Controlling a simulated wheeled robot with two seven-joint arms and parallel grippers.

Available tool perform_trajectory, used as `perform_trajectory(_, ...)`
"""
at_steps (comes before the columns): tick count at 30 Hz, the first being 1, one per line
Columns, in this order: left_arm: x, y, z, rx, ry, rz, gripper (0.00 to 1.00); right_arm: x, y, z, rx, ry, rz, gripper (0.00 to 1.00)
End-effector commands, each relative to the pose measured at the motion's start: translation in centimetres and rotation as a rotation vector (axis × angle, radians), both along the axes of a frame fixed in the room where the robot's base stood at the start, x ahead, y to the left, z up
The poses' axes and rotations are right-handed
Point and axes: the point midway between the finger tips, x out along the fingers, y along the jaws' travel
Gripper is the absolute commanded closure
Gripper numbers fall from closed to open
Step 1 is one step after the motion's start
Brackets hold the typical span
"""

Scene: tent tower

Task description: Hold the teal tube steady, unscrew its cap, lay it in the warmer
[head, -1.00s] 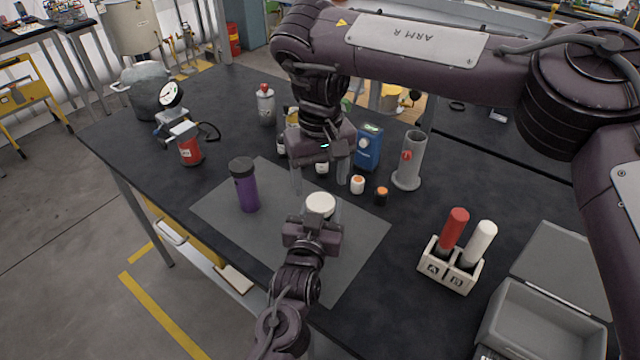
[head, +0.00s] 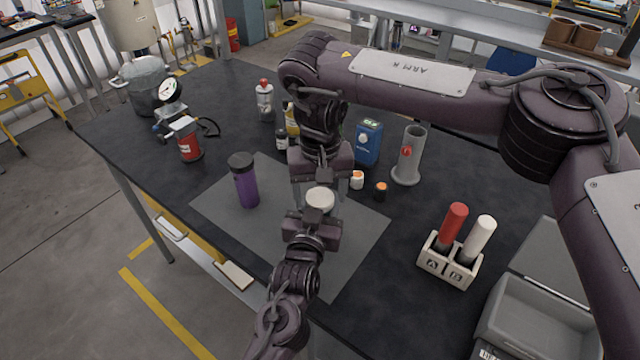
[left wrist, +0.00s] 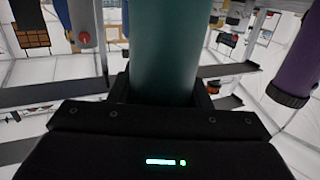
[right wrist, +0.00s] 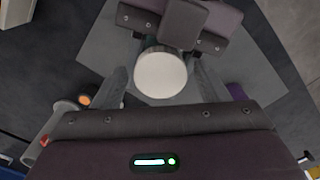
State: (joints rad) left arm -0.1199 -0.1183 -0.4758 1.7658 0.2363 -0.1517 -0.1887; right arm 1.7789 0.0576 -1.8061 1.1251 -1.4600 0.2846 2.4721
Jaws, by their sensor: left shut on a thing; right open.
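The teal tube (left wrist: 165,50) stands upright in my left gripper (head: 317,214), which is shut on its body, as the left wrist view shows. Its round white cap (head: 320,198) is on top and also fills the middle of the right wrist view (right wrist: 161,75). My right gripper (right wrist: 162,86) points down over the cap, open, with one finger on each side of it. I cannot tell whether the fingers touch the cap. In the head view the tube's body is hidden below the cap. A grey box (head: 535,318) with its lid open, perhaps the warmer, stands at the right front.
A purple bottle (head: 245,185) stands left of the grippers on the grey mat (head: 355,235). A rack (head: 447,268) with a red and a white tube stands to the right. Small orange-topped jars (head: 381,191), a blue device (head: 368,143) and a grey cylinder (head: 410,158) stand behind.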

Motion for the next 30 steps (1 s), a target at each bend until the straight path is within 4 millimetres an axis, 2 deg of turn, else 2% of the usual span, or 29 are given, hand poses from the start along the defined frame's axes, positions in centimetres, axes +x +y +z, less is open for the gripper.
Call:
perform_trajectory(5,0.01,0.00,0.08,0.000,-0.002,0.000,1.00,0.02,-0.01,0.03,0.000,-0.001,0.000,0.33)
perform_trajectory(15,0.01,0.00,0.09,0.000,-0.002,0.000,1.00,0.02,-0.01,0.05,0.000,0.000,0.000,0.77)
perform_trajectory(19,0.02,0.01,0.09,0.000,-0.002,0.000,1.00,0.02,-0.02,0.06,0.000,0.000,0.047,0.78)
perform_trajectory(25,0.02,0.02,0.09,0.000,-0.002,0.001,1.00,0.04,-0.05,0.07,-0.001,0.000,0.265,0.78)
perform_trajectory(30,0.02,0.02,0.09,-0.001,-0.002,0.001,1.00,0.04,-0.06,0.07,0.000,0.000,0.300,0.78)
